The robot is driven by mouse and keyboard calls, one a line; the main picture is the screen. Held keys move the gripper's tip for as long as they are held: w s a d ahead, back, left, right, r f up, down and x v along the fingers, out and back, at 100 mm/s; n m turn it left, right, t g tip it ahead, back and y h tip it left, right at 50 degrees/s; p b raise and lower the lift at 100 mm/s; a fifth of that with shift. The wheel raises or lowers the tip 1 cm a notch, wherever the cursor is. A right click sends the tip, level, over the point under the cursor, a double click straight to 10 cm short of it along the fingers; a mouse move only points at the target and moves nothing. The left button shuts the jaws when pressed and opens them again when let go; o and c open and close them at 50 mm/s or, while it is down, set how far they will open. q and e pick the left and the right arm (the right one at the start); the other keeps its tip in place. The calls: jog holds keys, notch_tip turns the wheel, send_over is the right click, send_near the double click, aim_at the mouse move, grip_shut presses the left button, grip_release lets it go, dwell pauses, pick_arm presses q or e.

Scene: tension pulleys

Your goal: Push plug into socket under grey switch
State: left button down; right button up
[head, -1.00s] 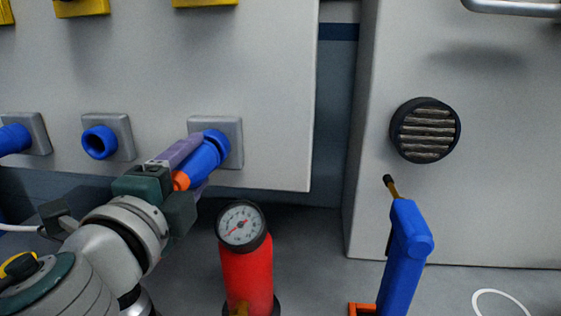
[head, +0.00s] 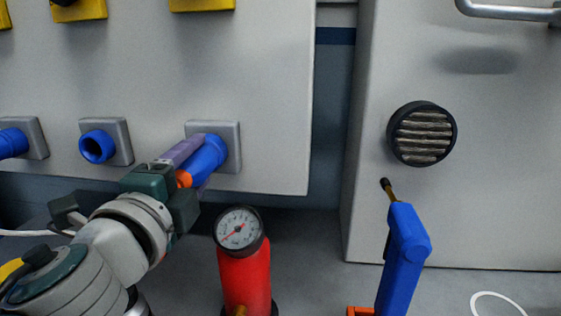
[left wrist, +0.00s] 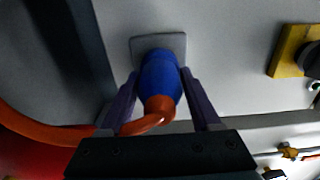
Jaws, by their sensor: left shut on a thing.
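My left gripper (head: 198,157) is shut on a blue plug (head: 207,159) with an orange cable end. The plug points at the rightmost grey socket plate (head: 230,133) on the light panel, and its front end meets the socket there. How deep it sits cannot be told. In the left wrist view the plug (left wrist: 158,88) stands between the two purple fingers, its front against the grey plate (left wrist: 144,43). The socket opening is hidden behind the plug. No clearly grey switch shows; yellow switch boxes (head: 201,4) are cut off at the top. My right gripper is out of view.
An empty blue socket (head: 97,146) and another blue fitting (head: 12,141) are to the left on the panel. A red extinguisher (head: 244,275) with a gauge stands below right of my gripper. A blue tool (head: 405,250) stands farther right, near a round vent (head: 422,134).

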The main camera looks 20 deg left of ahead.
pick_arm(q)
grip_release()
jog(key=s+a+n+g+y+p, duration=0.2)
jog(key=s+n+g+p, duration=0.3)
jog(key=s+n, duration=0.7)
jog(key=s+d+f+n+g+h+p, duration=0.15)
jog(key=s+d+g+h+p, duration=0.4)
jog(key=s+d+g, duration=0.55)
jog(key=r+p, duration=1.2)
jog(key=s+a+r+t+p, duration=0.1)
jog(key=r+p, duration=1.1)
jog(key=s+r+t+p, duration=0.1)
jog(key=r+p, duration=1.1)
jog(key=shift+s+a+r+h, duration=0.15)
jog(key=shift+a+r+h, duration=0.2)
